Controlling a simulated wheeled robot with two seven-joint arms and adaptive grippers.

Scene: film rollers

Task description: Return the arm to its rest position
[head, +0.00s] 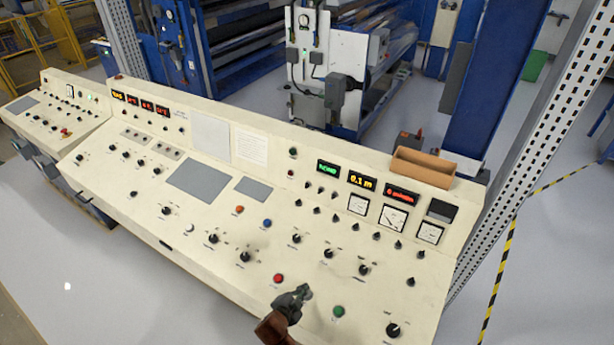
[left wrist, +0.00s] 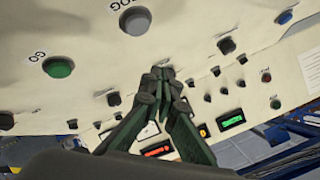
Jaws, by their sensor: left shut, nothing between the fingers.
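My left gripper (head: 303,293) is in the head view at the bottom middle, over the lower part of the cream control console (head: 90,172). It lies between a red button (head: 278,278) and a green button (head: 339,311). In the left wrist view its two dark fingers (left wrist: 160,74) meet at the tips with nothing between them. I cannot tell how far the fingertips are from the panel. My right gripper is not in view.
The console carries many black knobs, lit displays (head: 362,182) and dial gauges (head: 393,217). A brown open tray (head: 422,168) sits on its top edge. A perforated post (head: 545,130) stands at the right. Blue machinery (head: 480,90) is behind. Grey floor is open in front at the left.

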